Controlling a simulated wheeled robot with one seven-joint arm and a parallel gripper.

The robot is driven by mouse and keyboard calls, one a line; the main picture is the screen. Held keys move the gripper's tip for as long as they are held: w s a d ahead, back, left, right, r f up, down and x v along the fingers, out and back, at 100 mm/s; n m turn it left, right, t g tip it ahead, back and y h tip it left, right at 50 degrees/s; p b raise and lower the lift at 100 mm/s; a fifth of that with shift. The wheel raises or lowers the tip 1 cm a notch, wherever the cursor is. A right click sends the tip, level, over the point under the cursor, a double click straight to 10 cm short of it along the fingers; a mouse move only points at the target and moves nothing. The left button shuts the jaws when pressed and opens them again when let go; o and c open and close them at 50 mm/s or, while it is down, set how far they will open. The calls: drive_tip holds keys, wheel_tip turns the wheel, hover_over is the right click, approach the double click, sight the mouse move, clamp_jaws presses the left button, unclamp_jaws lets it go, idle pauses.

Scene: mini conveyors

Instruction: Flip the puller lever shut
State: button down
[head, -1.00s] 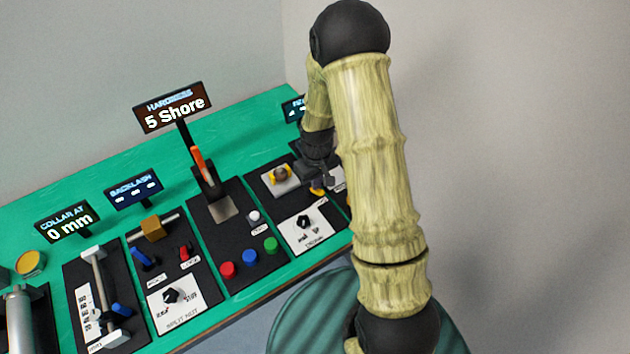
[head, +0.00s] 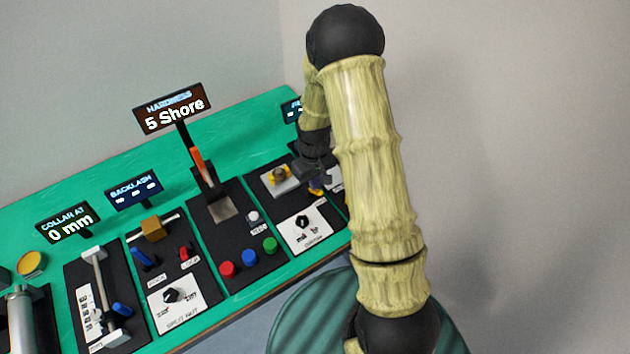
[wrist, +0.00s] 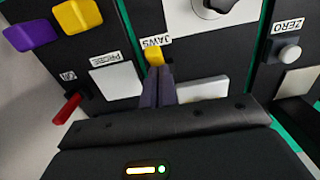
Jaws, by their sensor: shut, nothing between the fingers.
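A small yellow lever (wrist: 153,54) stands beside the label JAWS in the wrist view. It also shows in the head view (head: 316,191), partly hidden by my gripper and arm. No label in view reads "puller", so I cannot confirm from text that this is the puller lever. My gripper (wrist: 157,72) is shut and empty, with its dark fingertips right at the yellow lever. I cannot tell whether they touch it. In the head view my gripper (head: 318,178) is above the right-hand panels, mostly behind my arm.
A red lever (wrist: 67,108) is to the left in the wrist view, with yellow (wrist: 77,18) and purple (wrist: 31,36) blocks beyond. A ZERO button (wrist: 290,54) is to the right. A dial (head: 302,221) and several coloured buttons are nearby on the green bench (head: 240,125).

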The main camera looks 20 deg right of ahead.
drive_tip(key=w+r, duration=0.1)
drive_tip(key=r+p, duration=0.1)
drive_tip(key=w+r+p, duration=0.1)
drive_tip(key=shift+w+a+r, duration=0.3)
drive_tip(key=shift+a+r, duration=0.05)
wheel_tip(320, 180, up, 9)
drive_tip(key=s+b, duration=0.1)
drive_tip(key=shift+r, duration=0.15)
drive_tip(key=shift+d, duration=0.1)
drive_tip(key=shift+s+r, duration=0.1)
drive_tip(key=s+r+m+t, duration=0.1)
drive_tip(key=s+r, duration=0.2)
drive_tip(key=s, duration=0.5)
drive_tip(key=s+r+m+t, duration=0.1)
drive_tip(key=s+r+m, duration=0.1)
drive_tip(key=s, duration=0.5)
drive_tip(key=shift+s+d+r+m+t, duration=0.3)
drive_tip(key=shift+s+r+t, duration=0.1)
drive_tip(key=shift+r, duration=0.35)
